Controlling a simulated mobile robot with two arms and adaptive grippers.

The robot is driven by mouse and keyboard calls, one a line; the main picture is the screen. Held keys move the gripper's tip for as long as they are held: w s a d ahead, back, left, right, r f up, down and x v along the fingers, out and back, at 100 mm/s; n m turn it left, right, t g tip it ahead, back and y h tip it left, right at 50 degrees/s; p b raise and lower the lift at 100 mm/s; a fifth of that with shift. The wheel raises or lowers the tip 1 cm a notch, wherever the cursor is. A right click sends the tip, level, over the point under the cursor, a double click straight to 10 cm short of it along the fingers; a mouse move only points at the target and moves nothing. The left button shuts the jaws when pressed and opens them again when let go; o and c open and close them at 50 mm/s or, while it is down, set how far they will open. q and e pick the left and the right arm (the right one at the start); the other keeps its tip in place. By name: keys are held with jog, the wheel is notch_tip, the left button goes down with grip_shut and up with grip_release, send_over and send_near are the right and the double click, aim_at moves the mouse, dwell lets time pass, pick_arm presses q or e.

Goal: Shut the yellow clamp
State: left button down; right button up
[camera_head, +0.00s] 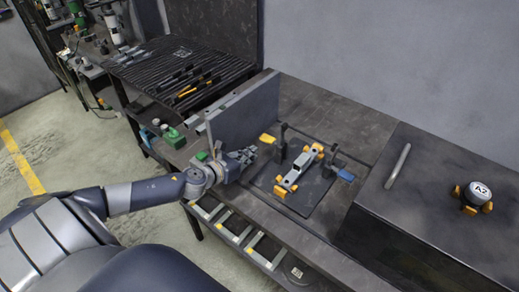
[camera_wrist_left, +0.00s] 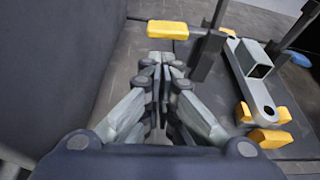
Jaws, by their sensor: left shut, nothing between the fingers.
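The yellow clamp handle (camera_head: 267,138) is at the left of the fixture, beside a dark upright post. It also shows as a yellow block (camera_wrist_left: 167,29) at the top of the left wrist view, just beyond my fingertips. My left gripper (camera_head: 250,152) is shut and empty, just left of the yellow handle and apart from it; its fingers (camera_wrist_left: 160,68) point toward the handle in the wrist view. A grey bracket (camera_head: 295,170) with yellow supports lies on the dark fixture plate (camera_head: 305,200). A blue clamp handle (camera_head: 346,175) is at the right. My right gripper is not seen.
A grey upright panel (camera_head: 245,112) stands close behind my left gripper. A raised dark block (camera_head: 430,200) at the right bears a grey rod (camera_head: 397,166) and a round A2 device (camera_head: 478,192). A slatted rack (camera_head: 180,70) with tools is at the back left.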

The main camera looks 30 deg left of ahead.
pick_arm(q)
jog(key=x, duration=0.3)
jog(key=shift+w, duration=0.2)
jog(key=shift+p+x, duration=0.3)
jog(key=shift+x, duration=0.5)
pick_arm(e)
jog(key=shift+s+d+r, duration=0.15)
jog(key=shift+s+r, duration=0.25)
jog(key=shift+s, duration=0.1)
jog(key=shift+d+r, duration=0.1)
pick_arm(q)
jog(key=shift+r+m, duration=0.15)
jog(key=shift+m, duration=0.15)
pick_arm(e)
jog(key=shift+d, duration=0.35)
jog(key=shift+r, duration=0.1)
